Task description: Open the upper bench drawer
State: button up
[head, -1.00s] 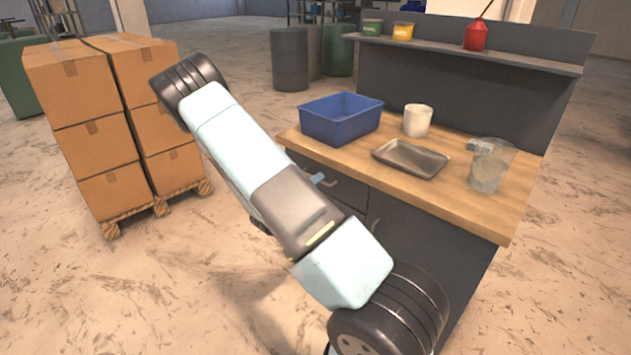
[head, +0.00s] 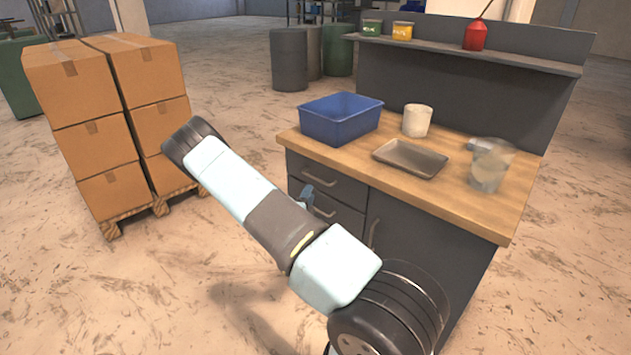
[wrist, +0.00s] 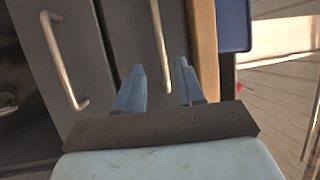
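The upper bench drawer (head: 345,189) is a dark grey front just under the wooden top and looks shut. Its bar handle (head: 319,181) shows in the head view. In the wrist view the upper handle (wrist: 157,35) runs down the picture, and its lower end lies between my two blue fingertips. My gripper (wrist: 161,68) is open, with a clear gap between the fingers; I cannot tell whether either touches the handle. In the head view my gripper (head: 306,192) is in front of the drawers, partly hidden by my arm. The lower drawer handle (wrist: 64,60) is left of my fingers.
The bench top (head: 455,205) holds a blue bin (head: 340,120), a white cup (head: 417,120), a metal tray (head: 410,158) and a clear jug (head: 490,165). A cupboard door (head: 425,240) is right of the drawers. Stacked boxes (head: 110,120) stand left; the floor between is open.

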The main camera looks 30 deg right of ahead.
aim_at(316, 179)
jog(key=x, duration=0.9)
jog(key=shift+r, duration=0.1)
jog(key=shift+c, duration=0.4)
grip_shut()
jog(key=shift+s, duration=0.1)
